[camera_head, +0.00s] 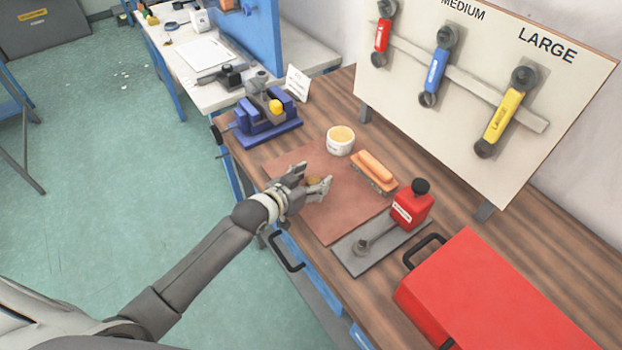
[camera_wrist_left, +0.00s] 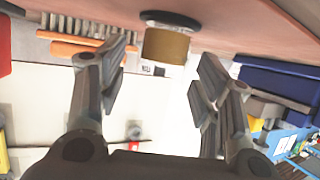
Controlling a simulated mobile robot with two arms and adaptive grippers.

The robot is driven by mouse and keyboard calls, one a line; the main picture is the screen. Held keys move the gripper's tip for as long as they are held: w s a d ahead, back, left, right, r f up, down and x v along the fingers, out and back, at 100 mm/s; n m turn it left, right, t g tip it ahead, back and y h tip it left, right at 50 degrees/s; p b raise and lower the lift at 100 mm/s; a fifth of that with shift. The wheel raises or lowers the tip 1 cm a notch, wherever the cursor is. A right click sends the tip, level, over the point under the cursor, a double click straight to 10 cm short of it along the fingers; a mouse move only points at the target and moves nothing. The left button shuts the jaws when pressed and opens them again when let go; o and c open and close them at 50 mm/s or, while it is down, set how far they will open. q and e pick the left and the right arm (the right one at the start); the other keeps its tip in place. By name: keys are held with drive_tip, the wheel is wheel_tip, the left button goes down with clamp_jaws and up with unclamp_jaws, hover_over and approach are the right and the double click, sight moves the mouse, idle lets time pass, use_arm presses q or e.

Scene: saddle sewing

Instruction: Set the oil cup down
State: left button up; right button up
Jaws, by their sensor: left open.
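A small brass cup (camera_head: 314,181), which I take to be the oil cup, stands on the brown leather mat (camera_head: 335,218). In the left wrist view, where the scene appears upside down, the brass cup (camera_wrist_left: 166,46) rests on a dark round base (camera_wrist_left: 170,19). My left gripper (camera_head: 308,181) is open, with its fingers to either side of the cup. In the left wrist view the fingers of the left gripper (camera_wrist_left: 163,85) are spread wide, with visible gaps between them and the cup. My right gripper is not in view.
A white pot (camera_head: 340,147) with yellow contents and an orange-topped brush (camera_head: 374,171) are on the mat's far side. A red bottle (camera_head: 411,208) stands on a grey plate (camera_head: 378,247). A red toolbox (camera_head: 490,295) is at right; a blue vise (camera_head: 262,120) is at back left.

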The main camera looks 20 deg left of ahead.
use_arm(q)
drive_tip(key=shift+r, duration=0.15)
drive_tip(key=b+v, duration=0.1)
drive_tip(key=v, duration=1)
drive_tip(key=shift+s, duration=0.1)
drive_tip(key=shift+s+a+r, duration=0.15)
drive_tip(key=shift+s+r, duration=0.05)
drive_tip(key=shift+s, duration=0.15)
